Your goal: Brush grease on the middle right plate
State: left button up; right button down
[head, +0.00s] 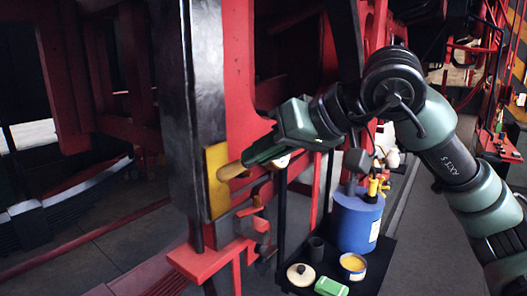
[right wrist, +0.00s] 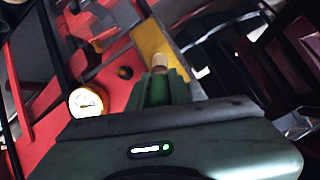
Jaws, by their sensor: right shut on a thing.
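The yellow plate (head: 216,182) stands upright against the dark metal column at centre left; it also shows in the right wrist view (right wrist: 152,40). My right gripper (head: 252,158) is shut on a brush whose pale tan tip (head: 230,172) points left at the plate. The brush tip also shows in the right wrist view (right wrist: 159,61), in front of the plate's near end. The tip overlaps the plate in both views; I cannot tell whether it touches. The gripper hides most of the brush. My left gripper is not in view.
Red frame parts (head: 245,70) surround the plate. A round gauge (right wrist: 86,102) sits beside the gripper.

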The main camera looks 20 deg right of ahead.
notch_tip(320, 180, down, 9)
jog(key=b, duration=0.7)
jog(key=shift+f, duration=0.15)
dwell(0.3)
jog(key=shift+s+d+b, duration=0.1)
jog(key=shift+d+b, duration=0.05)
jog(key=shift+b, duration=0.2)
jog(key=shift+s+d+b, duration=0.5)
jog(key=shift+s+d, duration=0.4)
jog(key=shift+s, duration=0.25)
jog(key=shift+s+d+b, duration=0.45)
jog(key=shift+s+d, duration=0.45)
jog(key=shift+s, duration=0.25)
